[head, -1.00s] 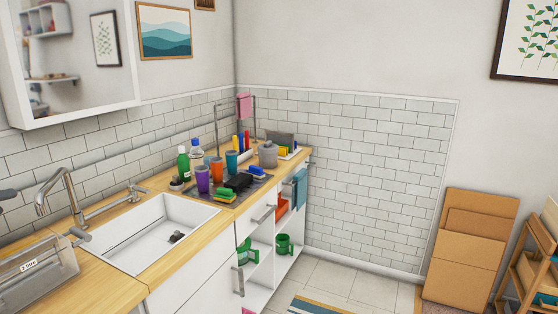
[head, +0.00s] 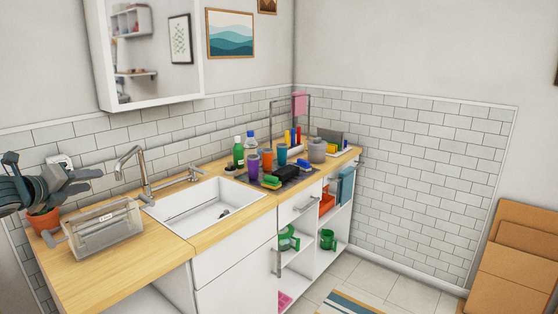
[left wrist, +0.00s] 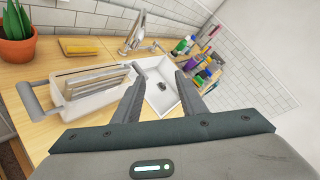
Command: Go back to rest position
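My left gripper (head: 92,180) is raised at the left edge of the head view, above the wooden counter (head: 105,268) and near a potted plant. In the left wrist view its two fingers (left wrist: 160,80) are spread apart with nothing between them. The white sink (left wrist: 160,96) and a clear bin with a handle (left wrist: 85,90) show beyond and below the fingers. My right gripper is not in either view.
The terracotta plant pot (head: 44,220), clear bin (head: 103,232) and faucet (head: 140,168) stand near my left gripper. Several cups, bottles and sponges crowd the far counter around a dark mat (head: 287,182). Cardboard sheets (head: 515,260) lean at right.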

